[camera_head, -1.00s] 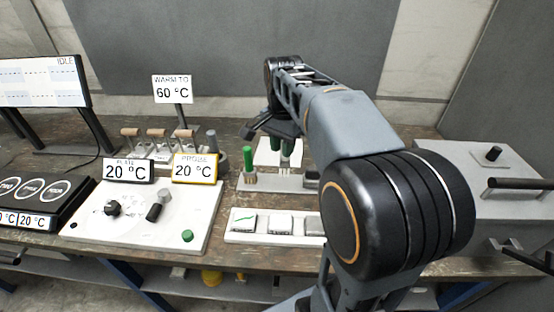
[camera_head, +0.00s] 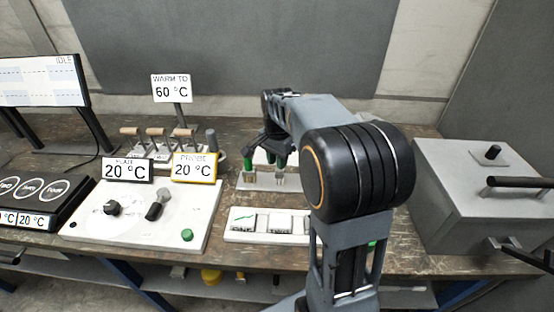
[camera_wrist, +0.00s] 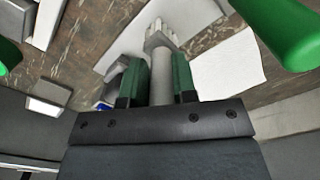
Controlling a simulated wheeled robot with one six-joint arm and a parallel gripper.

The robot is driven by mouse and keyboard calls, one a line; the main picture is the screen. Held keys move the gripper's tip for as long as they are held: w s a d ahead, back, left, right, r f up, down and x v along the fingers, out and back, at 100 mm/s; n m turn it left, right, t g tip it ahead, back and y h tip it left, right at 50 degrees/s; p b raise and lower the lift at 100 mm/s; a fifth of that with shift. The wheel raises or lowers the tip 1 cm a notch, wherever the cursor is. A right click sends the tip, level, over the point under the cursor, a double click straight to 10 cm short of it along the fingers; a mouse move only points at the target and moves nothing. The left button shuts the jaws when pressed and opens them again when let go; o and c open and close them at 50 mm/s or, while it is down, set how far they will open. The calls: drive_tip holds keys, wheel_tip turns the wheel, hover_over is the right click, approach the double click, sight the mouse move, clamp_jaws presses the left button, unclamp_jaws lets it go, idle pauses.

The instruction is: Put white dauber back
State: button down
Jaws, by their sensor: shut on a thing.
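My gripper (camera_head: 276,156) is over the dauber stand (camera_head: 262,184) on the bench. In the wrist view its two green fingers (camera_wrist: 160,82) are shut on the white dauber. The pale shaft of the white dauber (camera_wrist: 159,75) runs between the fingers, with its wider, ridged end (camera_wrist: 158,38) beyond the fingertips. In the head view the white dauber (camera_head: 279,179) points down below the fingers, close to the stand; I cannot tell whether it touches it. A green dauber (camera_head: 248,162) stands upright at the stand's left end.
A white tray with several slides (camera_head: 247,224) lies in front of the stand. The control plate (camera_head: 180,205) with knobs is to the left. A grey box (camera_head: 470,200) stands at right. The green handle (camera_wrist: 290,30) looms close in the wrist view.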

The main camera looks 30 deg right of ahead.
drive_tip(key=shift+f, duration=0.1)
drive_tip(key=c, duration=0.9)
unclamp_jaws()
wheel_tip(320, 180, up, 11)
drive_tip(key=p, duration=0.1)
drive_tip(key=s+a+f+n+t, duration=0.1)
drive_tip(key=s+a+f+n, duration=0.2)
drive_tip(key=s+n, duration=0.1)
drive_tip(key=s+a+f+n+t, duration=0.1)
drive_tip(key=s+a+f+n, duration=0.2)
drive_tip(key=s, duration=0.3)
drive_tip(key=s+a+f+n+t, duration=0.1)
drive_tip(key=s+a+f+n, duration=0.2)
drive_tip(key=s+f+n, duration=0.2)
drive_tip(key=shift+s+n+t, duration=0.3)
drive_tip(key=shift+s+n, duration=0.05)
drive_tip(key=shift+n, duration=0.05)
drive_tip(key=shift+r, duration=0.15)
